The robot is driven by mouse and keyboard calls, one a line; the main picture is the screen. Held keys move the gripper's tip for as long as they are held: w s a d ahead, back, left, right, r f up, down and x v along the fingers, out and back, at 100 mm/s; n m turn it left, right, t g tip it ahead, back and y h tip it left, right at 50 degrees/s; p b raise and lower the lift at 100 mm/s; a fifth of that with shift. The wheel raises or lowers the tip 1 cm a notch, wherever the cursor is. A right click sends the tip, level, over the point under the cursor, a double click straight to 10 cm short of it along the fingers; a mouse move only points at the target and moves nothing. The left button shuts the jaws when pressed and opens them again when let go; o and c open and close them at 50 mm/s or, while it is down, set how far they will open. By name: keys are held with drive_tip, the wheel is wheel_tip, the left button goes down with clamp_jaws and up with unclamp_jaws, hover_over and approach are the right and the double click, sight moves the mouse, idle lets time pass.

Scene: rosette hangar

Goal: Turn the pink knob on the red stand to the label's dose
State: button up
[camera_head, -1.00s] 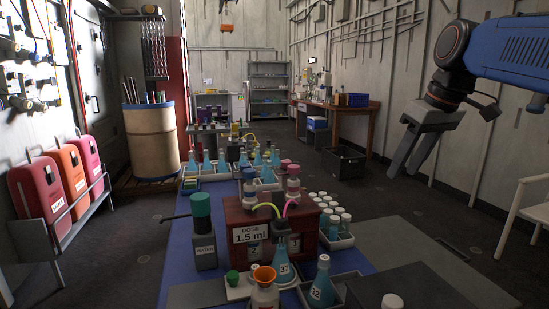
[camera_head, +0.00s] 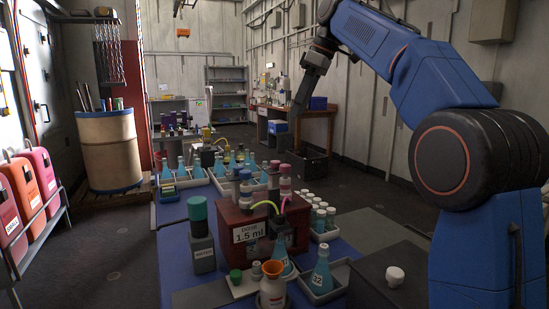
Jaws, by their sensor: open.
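The red stand (camera_head: 230,214) stands on the blue table in the camera_head view. Its front label (camera_head: 249,232) reads "DOSE 1.5 ml". The pink knob (camera_head: 285,185) sits on top of the stand at its right, next to a blue-topped one (camera_head: 245,187). Any marks on the pink knob are too small to read. A pink tube and a green tube arch in front of the stand. My gripper (camera_head: 298,112) hangs fingers down, open and empty. In the picture it is above the pink knob, apart from it; its distance in depth is hard to tell.
A dark bottle with a teal cap (camera_head: 198,210) stands left of the stand. Blue flasks, including one marked 32 (camera_head: 321,272), and an orange funnel (camera_head: 273,268) stand in front. A tray of white-capped vials (camera_head: 326,237) is at the right. More flasks stand behind.

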sight(279, 162)
drive_tip(key=x, duration=1.6)
drive_tip(key=shift+a+f, duration=0.1)
drive_tip(key=shift+f, duration=0.35)
drive_tip(key=c, duration=1)
